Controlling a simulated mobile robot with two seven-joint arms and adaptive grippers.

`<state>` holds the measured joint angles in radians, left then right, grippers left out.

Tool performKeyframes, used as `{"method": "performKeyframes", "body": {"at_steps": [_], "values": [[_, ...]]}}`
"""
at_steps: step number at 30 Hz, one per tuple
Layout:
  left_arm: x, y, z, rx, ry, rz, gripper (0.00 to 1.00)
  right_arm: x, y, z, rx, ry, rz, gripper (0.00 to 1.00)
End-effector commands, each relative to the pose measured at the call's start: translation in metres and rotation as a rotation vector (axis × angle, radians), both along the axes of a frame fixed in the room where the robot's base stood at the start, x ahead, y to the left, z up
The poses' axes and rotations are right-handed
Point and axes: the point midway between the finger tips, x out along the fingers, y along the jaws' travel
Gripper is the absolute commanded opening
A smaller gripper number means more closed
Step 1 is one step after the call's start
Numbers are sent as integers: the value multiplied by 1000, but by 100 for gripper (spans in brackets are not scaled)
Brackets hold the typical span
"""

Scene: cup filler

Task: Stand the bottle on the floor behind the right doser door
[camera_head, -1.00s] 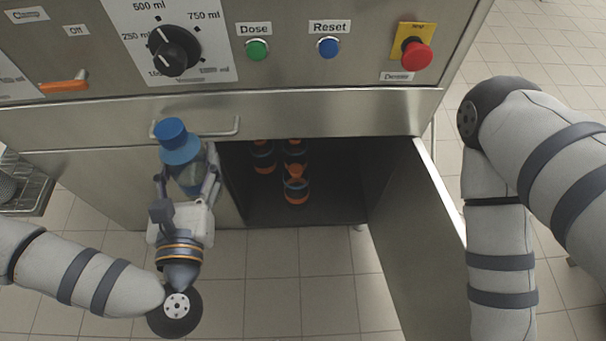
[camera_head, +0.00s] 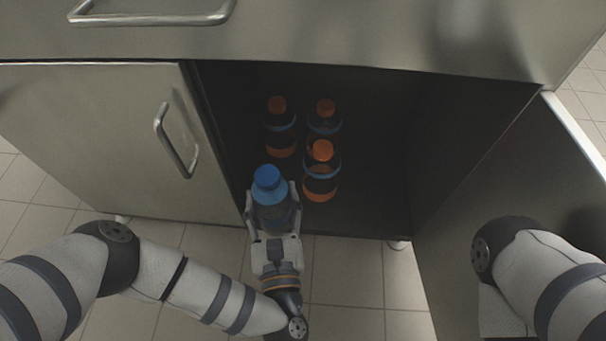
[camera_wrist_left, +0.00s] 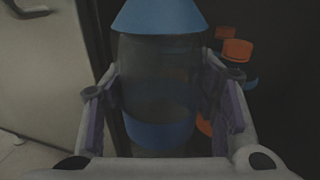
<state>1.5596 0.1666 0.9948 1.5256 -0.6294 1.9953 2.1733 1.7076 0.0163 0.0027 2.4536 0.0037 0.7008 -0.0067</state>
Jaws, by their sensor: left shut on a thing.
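A bottle with a blue cap (camera_head: 268,178) is held upright in my left gripper (camera_head: 272,212), at the front left of the open right compartment. The gripper is shut on its body; the bottle also fills the middle of the left wrist view (camera_wrist_left: 158,85). I cannot tell whether its base touches the compartment floor (camera_head: 375,212). The open right doser door (camera_head: 500,170) stands swung out on the right. My right arm shows by this door; its gripper is not in view.
Several orange-capped bottles stand inside the compartment, the nearest (camera_head: 321,172) just right of and behind the held bottle. The closed left door (camera_head: 100,130) with its handle (camera_head: 175,140) is on the left. The compartment's right side is clear.

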Motion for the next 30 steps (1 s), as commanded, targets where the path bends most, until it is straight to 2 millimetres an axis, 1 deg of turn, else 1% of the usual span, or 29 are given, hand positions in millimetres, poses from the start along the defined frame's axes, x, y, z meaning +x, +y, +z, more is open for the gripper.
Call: {"method": "performKeyframes", "body": {"at_steps": [10, 11, 12, 16, 21, 23, 24, 27, 30], "values": [[83, 15, -41, 3, -4, 4, 0, -12, -1, -26, 4, 66, 7, 57], [90, 16, -45, 2, -2, 3, 0, -12, -1, -29, 4, 71, 8, 57], [96, 16, -57, 3, 1, 3, 0, -13, 0, -34, 6, 76, 9, 57], [117, 20, -80, 3, -1, 2, 0, -12, 1, -48, 10, 83, 11, 57], [130, 21, -93, 2, -3, 1, 0, -11, 3, -54, 12, 84, 11, 57], [136, 23, -102, 3, -4, 2, 0, -10, 3, -59, 14, 85, 12, 57], [135, 22, -110, 3, 0, 2, 0, -10, 4, -62, 15, 85, 12, 57], [135, 22, -124, 3, -3, 2, 0, -8, 5, -66, 17, 82, 13, 57], [135, 22, -127, 2, -4, 1, 0, -8, 5, -67, 18, 81, 14, 57]]}}
